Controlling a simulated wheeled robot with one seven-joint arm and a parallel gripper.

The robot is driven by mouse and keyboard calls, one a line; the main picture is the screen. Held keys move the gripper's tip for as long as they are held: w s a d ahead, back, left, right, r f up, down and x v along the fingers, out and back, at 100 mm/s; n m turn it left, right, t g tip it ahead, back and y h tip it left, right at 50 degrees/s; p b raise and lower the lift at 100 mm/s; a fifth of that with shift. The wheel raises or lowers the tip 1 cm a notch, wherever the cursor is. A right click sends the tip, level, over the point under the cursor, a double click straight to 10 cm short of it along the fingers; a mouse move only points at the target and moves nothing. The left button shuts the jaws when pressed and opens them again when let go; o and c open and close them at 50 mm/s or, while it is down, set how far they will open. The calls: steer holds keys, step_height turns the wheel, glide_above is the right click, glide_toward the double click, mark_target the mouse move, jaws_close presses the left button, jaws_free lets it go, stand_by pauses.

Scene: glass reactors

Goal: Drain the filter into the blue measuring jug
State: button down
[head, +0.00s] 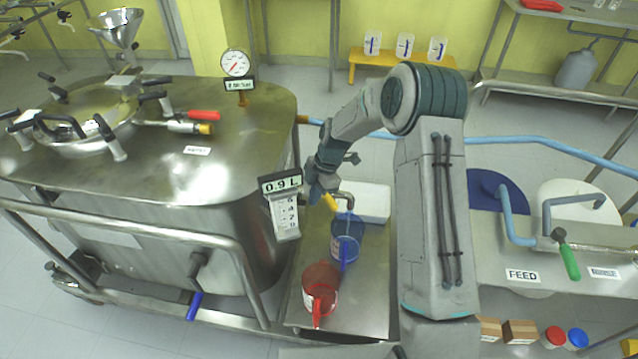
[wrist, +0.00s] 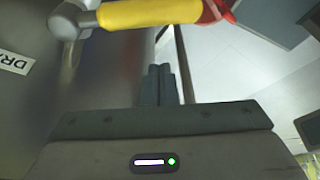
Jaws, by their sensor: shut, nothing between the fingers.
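The steel filter vessel (head: 225,185) fills the left of the head view. A drain valve with a yellow handle (head: 330,202) is at its right side, above the blue measuring jug (head: 347,240). The jug stands upright on a steel shelf (head: 350,308); its contents are unclear. In the wrist view the yellow handle (wrist: 150,12) with a red end crosses the top, beside a metal valve body (wrist: 72,18) and a partly cut-off "DRA" label (wrist: 15,61). My gripper (wrist: 161,72) is shut and empty, its fingertips just below the handle. In the head view my gripper is largely hidden by my arm.
A red jug (head: 320,288) stands in front of the blue one. A white box (head: 372,203) is behind the blue jug. A "0.9 L" display (head: 281,184) hangs by the vessel. A steel rail (head: 130,228) runs along the vessel's front. The FEED bench (head: 500,250) is right.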

mark_target(324, 198)
steer(key=shift+w+d+f+p, duration=0.25)
steer(key=shift+w+d+f, duration=0.1)
steer(key=shift+d+f, duration=0.3)
steer(key=shift+w+d+f+p, duration=0.25)
steer(key=shift+w+d+f, duration=0.05)
steer(key=shift+d+f, duration=0.35)
